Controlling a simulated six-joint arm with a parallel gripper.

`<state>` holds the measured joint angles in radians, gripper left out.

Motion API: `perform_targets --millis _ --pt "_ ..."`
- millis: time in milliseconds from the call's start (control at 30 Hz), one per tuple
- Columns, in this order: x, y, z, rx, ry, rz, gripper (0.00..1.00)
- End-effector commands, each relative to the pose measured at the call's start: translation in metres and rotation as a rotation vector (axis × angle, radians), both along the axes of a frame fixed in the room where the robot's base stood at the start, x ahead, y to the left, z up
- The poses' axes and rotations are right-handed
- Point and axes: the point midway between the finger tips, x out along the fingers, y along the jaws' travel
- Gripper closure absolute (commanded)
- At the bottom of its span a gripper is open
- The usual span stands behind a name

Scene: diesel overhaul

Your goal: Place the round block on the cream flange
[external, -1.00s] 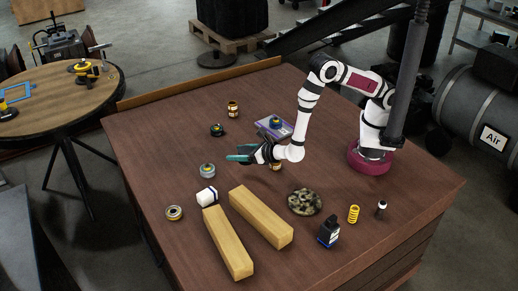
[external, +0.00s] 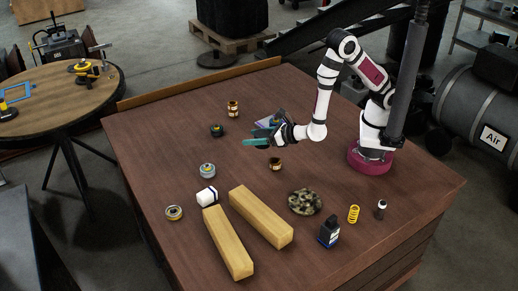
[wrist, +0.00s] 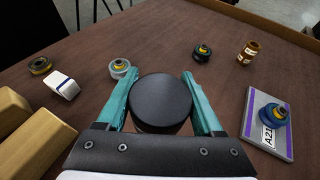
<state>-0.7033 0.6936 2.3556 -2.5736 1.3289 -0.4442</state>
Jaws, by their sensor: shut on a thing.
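The round block (wrist: 160,98) is a dark disc-faced piece between my gripper's teal fingers in the wrist view. My gripper (external: 256,142) is shut on it, above the table; the block is hard to make out in the external view. The cream flange (external: 207,170) looks like the pale, greyish one with a yellowish centre, standing on the table left of and nearer the camera than my gripper. It also shows in the wrist view (wrist: 121,68), beyond the left finger, apart from the block.
A blue flange (wrist: 274,115) sits on a purple-edged labelled pad (wrist: 285,144).

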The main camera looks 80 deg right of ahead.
Motion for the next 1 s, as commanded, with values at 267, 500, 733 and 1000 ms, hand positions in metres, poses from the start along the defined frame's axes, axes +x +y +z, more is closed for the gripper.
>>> perform_targets --millis 267,500,733,1000 --pt "-0.086 0.096 0.011 0.003 -0.002 0.166 1.00" --pt "-0.154 0.133 0.017 0.000 0.002 0.267 1.00" --pt "-0.171 0.138 -0.007 -0.008 0.005 0.287 1.00" --pt "-0.170 0.138 -0.054 -0.006 0.005 0.286 1.00"
